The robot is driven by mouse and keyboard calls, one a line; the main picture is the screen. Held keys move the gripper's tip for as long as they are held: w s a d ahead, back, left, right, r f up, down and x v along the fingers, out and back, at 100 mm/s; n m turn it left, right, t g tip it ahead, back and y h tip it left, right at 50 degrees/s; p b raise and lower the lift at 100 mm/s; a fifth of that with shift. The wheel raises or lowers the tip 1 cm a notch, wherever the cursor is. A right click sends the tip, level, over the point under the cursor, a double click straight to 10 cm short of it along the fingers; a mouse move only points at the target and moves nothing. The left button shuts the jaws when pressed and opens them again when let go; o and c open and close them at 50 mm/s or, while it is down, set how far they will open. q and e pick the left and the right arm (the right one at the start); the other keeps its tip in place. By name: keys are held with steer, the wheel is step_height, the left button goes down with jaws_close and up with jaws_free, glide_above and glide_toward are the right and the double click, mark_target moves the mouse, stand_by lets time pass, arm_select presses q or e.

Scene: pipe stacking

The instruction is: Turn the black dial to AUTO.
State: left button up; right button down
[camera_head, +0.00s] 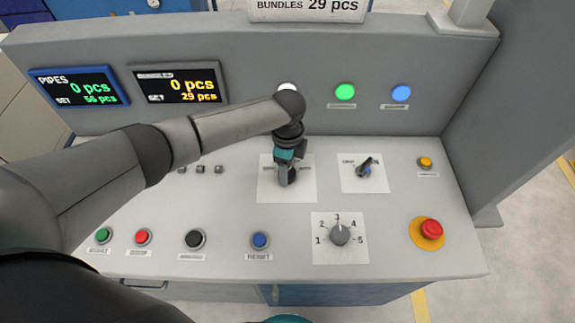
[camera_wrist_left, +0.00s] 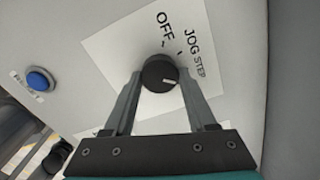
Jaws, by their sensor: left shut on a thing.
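The black dial (camera_wrist_left: 160,73) is a round knob on a white plate (camera_wrist_left: 118,62) printed with OFF and JOG STEP in the left wrist view. A short white mark on the dial points toward the right of that view. My left gripper (camera_wrist_left: 160,90) is shut on the dial, one finger on each side. In the head view my left gripper (camera_head: 286,178) reaches down onto the same white plate (camera_head: 303,194) and mostly hides the dial and part of its lettering; AUTO seems to be printed on the right. My right gripper's jaws are not in view.
A small selector switch (camera_head: 364,171) sits to the right. A grey numbered knob (camera_head: 339,235) is in front, beside a blue RESET button (camera_head: 260,240). A red emergency stop (camera_head: 431,229) is at far right. Displays (camera_head: 180,84) and lit lamps (camera_head: 345,91) line the back panel.

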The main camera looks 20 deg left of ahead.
arm_select(q)
steer(key=shift+m, duration=2)
steer(key=o, duration=1.4)
step_height(320, 180, up, 15)
steer(key=shift+r+p, duration=0.15)
steer(key=shift+p, duration=0.7)
